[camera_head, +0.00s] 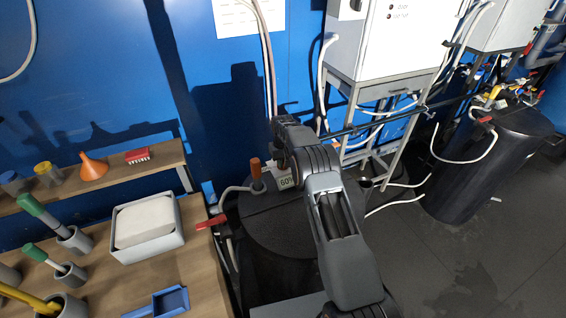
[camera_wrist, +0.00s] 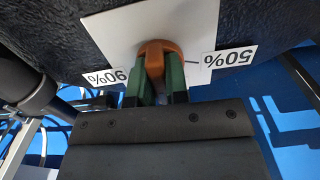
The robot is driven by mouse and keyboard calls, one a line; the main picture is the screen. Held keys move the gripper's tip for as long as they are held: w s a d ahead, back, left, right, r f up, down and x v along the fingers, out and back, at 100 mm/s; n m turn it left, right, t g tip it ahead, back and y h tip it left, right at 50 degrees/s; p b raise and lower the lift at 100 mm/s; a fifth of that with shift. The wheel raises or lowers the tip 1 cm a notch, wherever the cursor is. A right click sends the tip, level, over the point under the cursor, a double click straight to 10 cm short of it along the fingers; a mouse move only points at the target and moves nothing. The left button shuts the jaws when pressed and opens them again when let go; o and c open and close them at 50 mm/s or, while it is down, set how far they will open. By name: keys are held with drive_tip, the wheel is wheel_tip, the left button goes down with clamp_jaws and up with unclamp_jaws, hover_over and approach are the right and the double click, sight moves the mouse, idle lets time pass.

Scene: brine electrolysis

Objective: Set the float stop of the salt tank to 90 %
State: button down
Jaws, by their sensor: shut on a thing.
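The salt tank (camera_head: 285,225) is the black round tank in the middle of the head view, partly covered by my arm. In the wrist view a white scale plate (camera_wrist: 118,32) on its dark surface carries an upside-down 90 % label (camera_wrist: 106,77) at left and a 50 % label (camera_wrist: 229,59) at right. The orange float stop (camera_wrist: 160,52) stands between the two labels. My gripper (camera_wrist: 160,80) is shut on it, with a green finger on either side. A short dark line shows beside it towards 50 %. My arm hides the fingers in the head view.
An orange-topped fitting (camera_head: 256,172) with a hose and a red-handled valve (camera_head: 212,222) are beside the tank. A workbench (camera_head: 205,275) with a white-filled grey tray (camera_head: 148,250) is at left. A second black tank (camera_head: 490,165) stands right; grey floor lies between.

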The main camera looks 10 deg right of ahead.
drive_tip(key=m+b, duration=0.2)
drive_tip(key=shift+f+m+b, duration=0.2)
drive_tip(key=shift+m+b, duration=0.1)
drive_tip(key=m+b, duration=0.1)
drive_tip(key=m, duration=0.2)
drive_tip(key=shift+r+m+b, duration=0.1)
drive_tip(key=shift+m+b, duration=0.2)
drive_tip(key=shift+m, duration=0.1)
drive_tip(key=m, duration=0.3)
drive_tip(key=shift+r+b, duration=0.1)
drive_tip(key=shift+b, duration=0.3)
drive_tip(key=shift+m, duration=2)
drive_tip(key=c, duration=1.1)
unclamp_jaws()
drive_tip(key=shift+r, duration=0.1)
wheel_tip(320, 180, up, 14)
drive_tip(key=shift+f, duration=0.15)
